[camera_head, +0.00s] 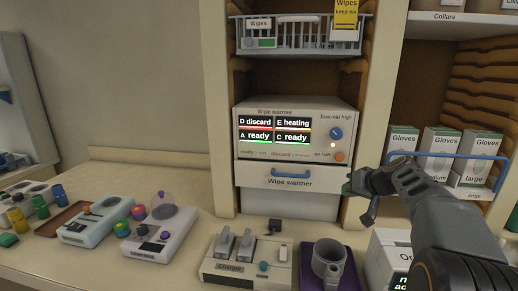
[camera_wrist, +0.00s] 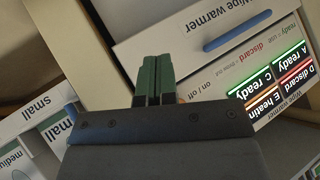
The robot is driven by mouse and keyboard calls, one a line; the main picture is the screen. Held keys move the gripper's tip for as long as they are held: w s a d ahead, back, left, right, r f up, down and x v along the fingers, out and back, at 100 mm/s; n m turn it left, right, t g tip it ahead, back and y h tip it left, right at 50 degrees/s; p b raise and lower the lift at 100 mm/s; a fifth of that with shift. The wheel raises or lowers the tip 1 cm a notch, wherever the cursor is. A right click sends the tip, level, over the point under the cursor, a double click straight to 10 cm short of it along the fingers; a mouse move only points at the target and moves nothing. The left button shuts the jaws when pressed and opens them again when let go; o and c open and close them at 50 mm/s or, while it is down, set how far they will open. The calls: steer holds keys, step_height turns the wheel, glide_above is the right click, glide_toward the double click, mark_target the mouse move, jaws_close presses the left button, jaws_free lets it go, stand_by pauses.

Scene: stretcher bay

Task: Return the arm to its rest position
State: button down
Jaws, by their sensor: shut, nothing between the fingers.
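My gripper (camera_head: 352,184) reaches in from the lower right in the head view, in front of the right edge of the wipe warmer drawer. In the wrist view its two green fingers (camera_wrist: 157,80) are together with nothing between them. The wipe warmer (camera_head: 290,130) is a white unit with a drawer (camera_head: 290,178) with a blue handle. In the wrist view the warmer (camera_wrist: 215,70) appears rotated beyond the fingers. I cannot tell whether the fingers touch it.
A charger (camera_head: 245,262) and a dark mug (camera_head: 328,262) on a purple mat stand on the counter below. Glove boxes (camera_head: 440,150) sit behind a blue rail at right. A wire basket (camera_head: 300,35) is above. Several devices and jars stand at left; the back-left counter (camera_head: 150,175) is clear.

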steer(key=s+a+f+g+h, duration=0.1)
steer(key=s+a+f, duration=0.1)
steer(key=s+f, duration=0.1)
steer(key=s+a+f+m+g, duration=0.1)
steer(key=s+a+f+g, duration=0.1)
steer(key=s, duration=0.4)
steer(key=s+a+f+m+g+h, duration=0.1)
steer(key=s+a+f+g, duration=0.1)
steer(key=s+f, duration=0.3)
steer(key=shift+s+a+h+p, duration=0.3)
steer(key=shift+a+p, duration=0.1)
steer(key=shift+a, duration=0.2)
steer(key=s+a+f+n+h, duration=0.1)
steer(key=s+a+f+n, duration=0.1)
steer(key=s+a, duration=0.4)
steer(key=s+n+p, duration=0.1)
steer(key=s, duration=0.3)
steer(key=shift+s+g+h, duration=0.3)
steer(key=shift+h, duration=0.1)
